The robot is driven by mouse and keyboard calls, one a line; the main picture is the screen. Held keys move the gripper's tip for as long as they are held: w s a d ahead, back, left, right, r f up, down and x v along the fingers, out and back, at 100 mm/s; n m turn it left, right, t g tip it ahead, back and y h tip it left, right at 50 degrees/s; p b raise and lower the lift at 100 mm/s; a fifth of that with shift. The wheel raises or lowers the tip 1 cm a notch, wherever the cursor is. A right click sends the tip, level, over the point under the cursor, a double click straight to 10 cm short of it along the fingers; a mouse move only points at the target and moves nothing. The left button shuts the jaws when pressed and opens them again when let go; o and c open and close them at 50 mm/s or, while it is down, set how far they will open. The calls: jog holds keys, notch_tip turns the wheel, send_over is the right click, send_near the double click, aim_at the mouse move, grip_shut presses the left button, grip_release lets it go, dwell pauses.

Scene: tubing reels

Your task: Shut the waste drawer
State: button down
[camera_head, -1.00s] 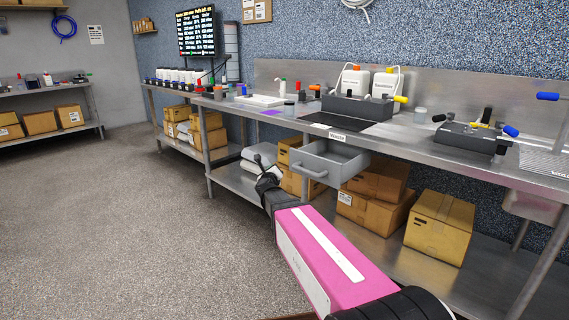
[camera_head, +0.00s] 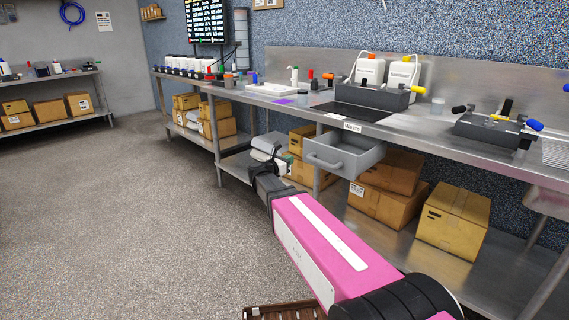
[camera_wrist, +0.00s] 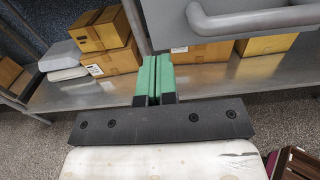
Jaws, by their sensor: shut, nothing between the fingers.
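The grey waste drawer (camera_head: 345,155) stands open, pulled out from under the steel bench below a white label reading "Waste". Its bar handle (camera_head: 324,165) is on the front face. In the wrist view the drawer front (camera_wrist: 200,20) and its handle (camera_wrist: 250,20) fill the upper right, close by. My gripper (camera_wrist: 155,78) has its green fingers together with nothing between them. It is in front of the drawer, left of and lower than the handle in the wrist view, and apart from it. In the head view my gripper (camera_head: 277,158) shows small at the end of my pink arm.
The steel bench (camera_head: 420,137) carries a grey bottle holder (camera_head: 365,95) and a valve block (camera_head: 490,130). Cardboard boxes (camera_head: 455,215) fill the lower shelf under the drawer. A brown slatted crate (camera_head: 280,311) is on the floor near me. The floor to the left is clear.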

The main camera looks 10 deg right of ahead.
aim_at(328, 141)
jog(key=x, duration=0.9)
jog(key=x, duration=1.8)
jog(key=shift+w+d, duration=0.1)
jog(key=shift+w, duration=0.1)
jog(key=shift+w+d+r, duration=0.1)
jog(key=shift+w+d, duration=0.3)
jog(key=shift+d, duration=0.2)
jog(key=shift+w+d+r, duration=0.1)
